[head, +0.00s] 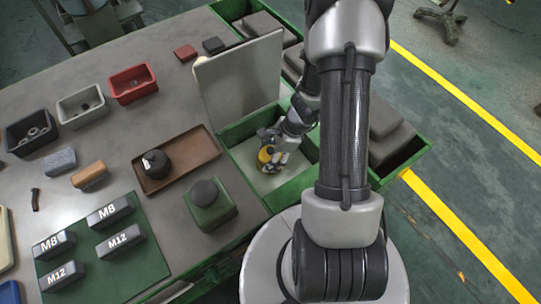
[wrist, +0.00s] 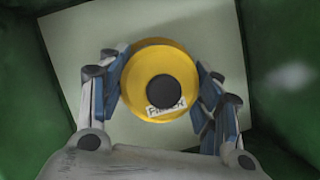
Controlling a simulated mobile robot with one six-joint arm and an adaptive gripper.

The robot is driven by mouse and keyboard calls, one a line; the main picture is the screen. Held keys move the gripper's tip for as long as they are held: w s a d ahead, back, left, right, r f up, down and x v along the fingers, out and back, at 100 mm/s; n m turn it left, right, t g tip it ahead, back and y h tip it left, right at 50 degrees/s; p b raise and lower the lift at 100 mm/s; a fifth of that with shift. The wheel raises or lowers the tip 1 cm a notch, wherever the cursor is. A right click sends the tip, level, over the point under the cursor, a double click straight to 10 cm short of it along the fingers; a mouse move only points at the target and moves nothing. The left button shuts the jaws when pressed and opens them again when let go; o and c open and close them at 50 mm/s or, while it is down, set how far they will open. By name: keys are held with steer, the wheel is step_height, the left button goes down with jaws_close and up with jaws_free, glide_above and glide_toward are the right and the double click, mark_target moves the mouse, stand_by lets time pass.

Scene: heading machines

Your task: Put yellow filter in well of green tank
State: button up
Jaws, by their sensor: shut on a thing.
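The yellow filter (wrist: 160,83) is a round yellow piece with a black centre and a white label. My gripper (wrist: 163,90) is shut on it, with a finger on each side. In the head view the filter (head: 265,155) shows partly behind my gripper (head: 272,152). Both are inside the green-walled tank (head: 232,133), over its pale floor. In the wrist view green walls (wrist: 20,90) stand around a pale square surface (wrist: 70,30). I cannot tell whether the filter touches this surface.
A pale upright panel (head: 240,80) stands at the tank's back left. A brown tray (head: 190,165) with a black pot (head: 155,163) and a green block with a dark dome (head: 210,205) stand left of the tank. Grey blocks lie in a green bin (head: 405,150) at the right.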

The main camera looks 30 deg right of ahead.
steer(key=shift+f, duration=0.1)
steer(key=o, duration=1.1)
steer(key=shift+o, duration=0.2)
steer(key=p+v, duration=0.6)
steer(key=v, duration=0.6)
step_height(320, 180, up, 18)
steer(key=n+h, duration=0.2)
steer(key=n, duration=1)
glide_above(273, 149)
steer(key=s+a, duration=0.3)
steer(key=a, duration=0.4)
steer(key=s+a+r+n+t+h, duration=0.2)
steer(key=s+a+r+n, duration=0.2)
steer(key=s+r+n, duration=0.6)
steer(key=shift+s+a+r+n+t, duration=0.2)
steer(key=shift+r+n+t, duration=0.1)
steer(key=shift+n+t, duration=0.15)
